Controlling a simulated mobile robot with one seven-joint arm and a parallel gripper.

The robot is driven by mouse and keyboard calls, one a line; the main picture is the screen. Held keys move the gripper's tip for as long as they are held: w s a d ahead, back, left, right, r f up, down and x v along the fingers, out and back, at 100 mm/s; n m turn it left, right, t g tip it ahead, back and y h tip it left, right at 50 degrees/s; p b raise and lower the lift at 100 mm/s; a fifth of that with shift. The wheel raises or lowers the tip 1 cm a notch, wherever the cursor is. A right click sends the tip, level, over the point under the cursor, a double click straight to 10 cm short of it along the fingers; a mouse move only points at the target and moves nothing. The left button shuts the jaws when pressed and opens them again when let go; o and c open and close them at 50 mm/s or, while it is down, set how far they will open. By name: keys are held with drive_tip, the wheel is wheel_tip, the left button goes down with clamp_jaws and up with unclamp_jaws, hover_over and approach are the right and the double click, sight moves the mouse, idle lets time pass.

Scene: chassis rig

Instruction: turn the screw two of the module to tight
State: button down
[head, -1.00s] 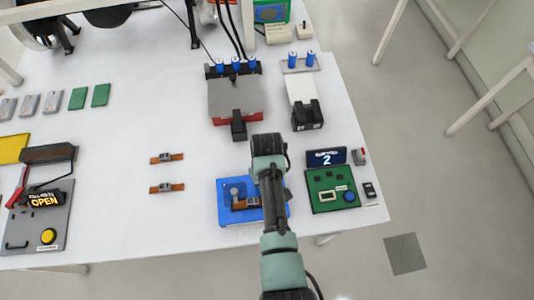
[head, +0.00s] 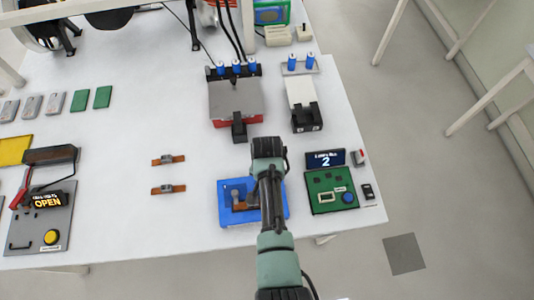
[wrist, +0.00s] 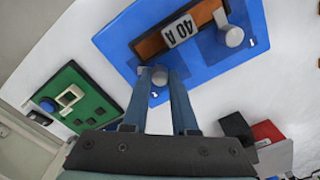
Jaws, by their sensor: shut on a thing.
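The module, a grey block marked "40 A" (wrist: 180,31) on a copper-coloured bar, sits on a blue fixture (wrist: 120,42) in the wrist view. A grey screw knob (wrist: 233,36) stands at the bar's right end. The other screw, screw two (wrist: 158,77), is at the bar's lower left end, with a small white mark beside it. My gripper (wrist: 160,74) is shut on this screw, one finger on each side. In the head view my arm covers the right part of the blue fixture (head: 226,212) and hides the fingertips.
Two spare modules (head: 168,160) (head: 168,189) lie to the left. A grey-and-red unit (head: 236,100) stands behind. The table is clear between the modules and the panel marked "OPEN" (head: 47,200).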

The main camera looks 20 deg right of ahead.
drive_tip(key=m, duration=0.5)
drive_tip(key=shift+m, duration=0.3)
drive_tip(key=shift+m+p, duration=0.4)
drive_tip(key=shift+m, duration=1.8)
drive_tip(key=c, duration=0.7)
unclamp_jaws()
drive_tip(key=shift+r, duration=0.15)
wheel_tip(320, 180, up, 13)
drive_tip(key=b, duration=0.1)
